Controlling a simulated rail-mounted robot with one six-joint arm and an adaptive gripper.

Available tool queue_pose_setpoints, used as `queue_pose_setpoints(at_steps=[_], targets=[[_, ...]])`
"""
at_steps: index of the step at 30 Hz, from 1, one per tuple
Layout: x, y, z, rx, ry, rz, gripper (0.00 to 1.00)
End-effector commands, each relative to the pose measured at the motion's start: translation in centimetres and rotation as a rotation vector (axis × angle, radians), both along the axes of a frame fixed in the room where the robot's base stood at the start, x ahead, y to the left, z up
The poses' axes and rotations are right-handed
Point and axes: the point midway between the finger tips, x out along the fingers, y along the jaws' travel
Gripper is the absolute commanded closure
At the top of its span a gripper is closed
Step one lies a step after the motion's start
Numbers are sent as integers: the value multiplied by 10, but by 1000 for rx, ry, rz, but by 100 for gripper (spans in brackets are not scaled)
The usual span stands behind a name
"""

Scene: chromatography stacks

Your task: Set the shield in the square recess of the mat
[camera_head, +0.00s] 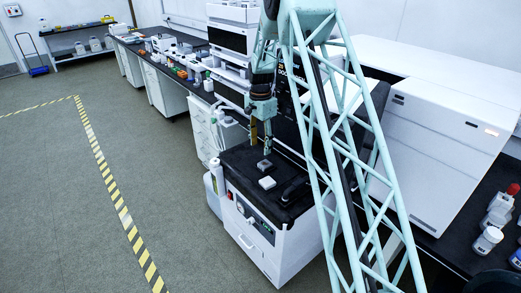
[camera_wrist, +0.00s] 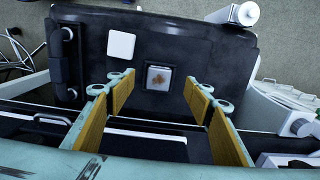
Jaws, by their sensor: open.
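My gripper (camera_head: 261,146) points down, open and empty, over the black mat-like top (camera_head: 233,158) of a white cabinet. In the wrist view its two yellow-padded fingers (camera_wrist: 162,86) stand wide apart. A grey square piece (camera_wrist: 159,78) with a dark rim and brown patch shows between and just beyond the fingertips. It also shows in the head view as a small grey block (camera_head: 264,165) below the gripper. A white rounded square block (camera_wrist: 121,45) lies apart from it; it also shows in the head view (camera_head: 267,183). I cannot tell for sure which is the shield or where the recess is.
A black handle-like fitting (camera_wrist: 62,62) lies at the left of the top in the wrist view. A white bottle (camera_wrist: 241,13) stands at its corner. White instruments (camera_head: 440,140) stand close behind my arm. The floor (camera_head: 60,190) in front is clear.

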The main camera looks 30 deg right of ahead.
Motion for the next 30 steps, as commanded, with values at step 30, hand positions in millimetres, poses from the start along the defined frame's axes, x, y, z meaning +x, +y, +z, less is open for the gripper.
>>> queue_pose_setpoints(at_steps=[30], targets=[[-2, 4, 20, -1, -7, 15, 53]])
